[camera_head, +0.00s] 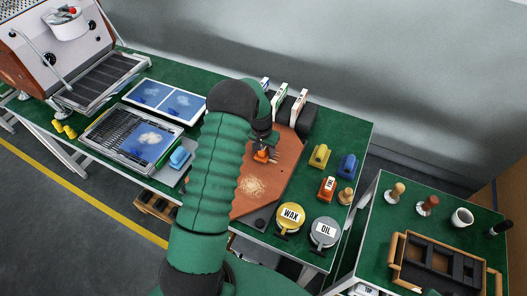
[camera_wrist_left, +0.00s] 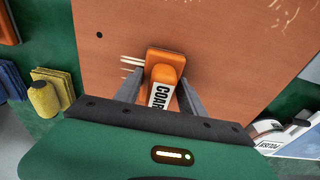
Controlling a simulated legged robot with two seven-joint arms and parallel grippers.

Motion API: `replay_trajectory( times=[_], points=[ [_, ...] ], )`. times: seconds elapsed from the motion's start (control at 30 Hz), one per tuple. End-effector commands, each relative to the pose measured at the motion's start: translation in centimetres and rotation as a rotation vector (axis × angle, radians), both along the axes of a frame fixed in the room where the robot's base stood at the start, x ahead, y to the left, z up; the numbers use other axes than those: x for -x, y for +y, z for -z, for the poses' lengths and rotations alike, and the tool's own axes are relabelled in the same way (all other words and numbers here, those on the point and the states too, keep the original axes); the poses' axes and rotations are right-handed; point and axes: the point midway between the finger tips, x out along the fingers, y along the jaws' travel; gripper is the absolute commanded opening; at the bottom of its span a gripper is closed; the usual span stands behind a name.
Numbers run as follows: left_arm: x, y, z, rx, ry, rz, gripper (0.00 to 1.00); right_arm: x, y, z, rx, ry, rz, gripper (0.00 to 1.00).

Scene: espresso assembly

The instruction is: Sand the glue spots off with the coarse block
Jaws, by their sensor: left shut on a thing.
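The orange coarse block (camera_head: 261,156), labelled "COAR" in the wrist view (camera_wrist_left: 166,62), is between the fingers of my left gripper (camera_head: 263,147). The gripper is shut on its grip, and the block is over the brown wooden panel (camera_head: 281,187). I cannot tell whether its underside touches the panel. Pale streaks (camera_wrist_left: 130,62) show on the panel beside the block. A pale speckled patch (camera_head: 252,187) lies on the panel nearer the front. My left arm hides part of the panel's left side. My right gripper is not in view.
Yellow (camera_head: 320,156), blue (camera_head: 347,166) and orange (camera_head: 327,189) blocks stand right of the panel. WAX (camera_head: 290,217) and OIL (camera_head: 324,233) tins are at the front right. Upright labelled items (camera_head: 280,97) stand behind. Blue-and-white trays (camera_head: 165,101) lie left.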

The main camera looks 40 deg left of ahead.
Motion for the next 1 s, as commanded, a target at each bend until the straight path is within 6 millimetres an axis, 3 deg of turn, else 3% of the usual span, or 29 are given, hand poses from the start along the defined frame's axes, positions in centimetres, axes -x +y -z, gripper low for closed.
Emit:
replay_trajectory(
  times=[0.2, 0.33, 0.7, 1.0],
  points=[
    [-2.2, 0.5, 0.2, -0.001, -0.002, 0.001, 0.15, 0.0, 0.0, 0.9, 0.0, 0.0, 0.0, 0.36],
    [-2.5, 0.6, 0.0, 0.0, -0.001, 0.0, 0.15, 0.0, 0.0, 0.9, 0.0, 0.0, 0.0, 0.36],
    [0.3, -0.3, -0.3, 0.001, 0.002, 0.0, 0.15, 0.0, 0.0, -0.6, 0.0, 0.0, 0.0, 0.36],
    [0.5, -0.4, 0.0, 0.0, 0.0, 0.001, 0.15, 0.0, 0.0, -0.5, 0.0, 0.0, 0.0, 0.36]
  ],
)
